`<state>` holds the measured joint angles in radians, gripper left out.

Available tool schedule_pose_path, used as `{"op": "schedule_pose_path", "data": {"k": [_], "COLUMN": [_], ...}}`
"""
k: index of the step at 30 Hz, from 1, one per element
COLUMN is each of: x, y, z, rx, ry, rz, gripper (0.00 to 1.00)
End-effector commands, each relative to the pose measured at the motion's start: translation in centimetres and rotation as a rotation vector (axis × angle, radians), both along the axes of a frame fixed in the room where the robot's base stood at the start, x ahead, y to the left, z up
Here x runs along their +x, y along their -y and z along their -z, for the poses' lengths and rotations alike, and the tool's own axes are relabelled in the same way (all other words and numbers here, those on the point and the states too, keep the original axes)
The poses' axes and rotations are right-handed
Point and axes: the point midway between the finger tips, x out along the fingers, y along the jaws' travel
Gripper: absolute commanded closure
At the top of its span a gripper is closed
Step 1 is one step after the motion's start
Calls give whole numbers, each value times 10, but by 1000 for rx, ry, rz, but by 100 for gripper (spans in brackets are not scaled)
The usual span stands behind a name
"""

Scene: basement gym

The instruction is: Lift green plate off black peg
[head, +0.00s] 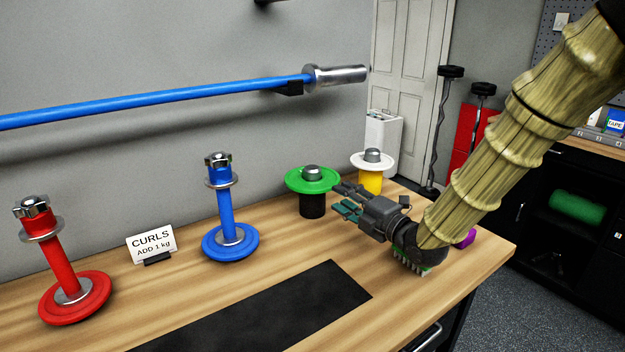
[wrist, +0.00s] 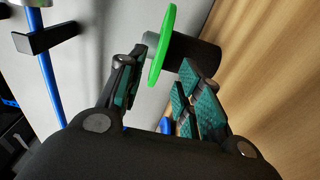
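The green plate (head: 313,179) lies flat on top of the black peg (head: 312,205), with a grey knob showing through its middle. My gripper (head: 343,199) is at the right of the plate, fingers pointing left towards it. In the wrist view the fingers of my gripper (wrist: 165,85) are apart. The rim of the green plate (wrist: 162,45) shows just beyond and between the fingertips, with the black peg (wrist: 195,52) behind it. I cannot tell whether a fingertip touches the plate.
A white plate on a yellow peg (head: 371,182) stands behind right. A blue dumbbell stand (head: 225,215), a "CURLS ADD 1 kg" sign (head: 152,243) and a red stand (head: 66,270) are to the left. A black mat (head: 270,315) lies in front. A purple thing (head: 466,238) is partly behind my arm.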

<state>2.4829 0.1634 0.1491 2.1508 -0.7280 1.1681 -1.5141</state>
Motion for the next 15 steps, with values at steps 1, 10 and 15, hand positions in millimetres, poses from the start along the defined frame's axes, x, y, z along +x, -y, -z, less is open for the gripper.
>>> {"op": "schedule_pose_path", "data": {"k": [1,10,15], "x": [2,14,34], "y": [-2,-11,-28], "z": [0,0,0], "rx": [-1,0,0], "ry": [-1,-1,-1], "rz": [0,1,0], "gripper": [65,65,65]}}
